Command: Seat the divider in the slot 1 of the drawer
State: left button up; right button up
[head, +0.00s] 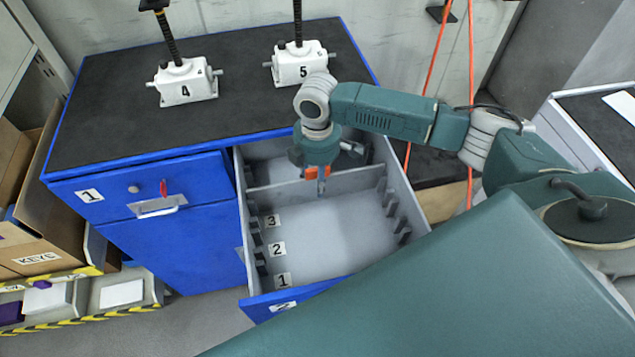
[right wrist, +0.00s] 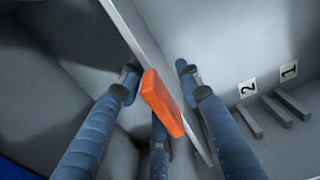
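The open drawer (head: 400,172) has slot ribs along both side walls and labels 3, 2 and 1 running toward its front. The slot 1 label (head: 284,280) is nearest the drawer front. The grey divider (head: 350,182) stands across the drawer behind label 3; its exact slot is unclear. It has an orange grip tab (right wrist: 162,103) on its top edge. My right gripper (head: 319,177) points down over the tab. In the right wrist view its fingers straddle the tab with visible gaps, so it looks open. My left gripper is not in view.
The drawer floor (head: 335,235) in front of the divider is empty. Screw jacks 4 (head: 184,83) and 5 (head: 300,63) stand on the black cabinet top. A closed blue drawer (head: 110,190) is at the left. Orange cables (head: 434,70) hang behind my right arm.

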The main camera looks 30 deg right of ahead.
jog(key=shift+f, duration=1)
jog(key=shift+c, duration=0.3)
grip_shut()
jog(key=shift+r, duration=0.2)
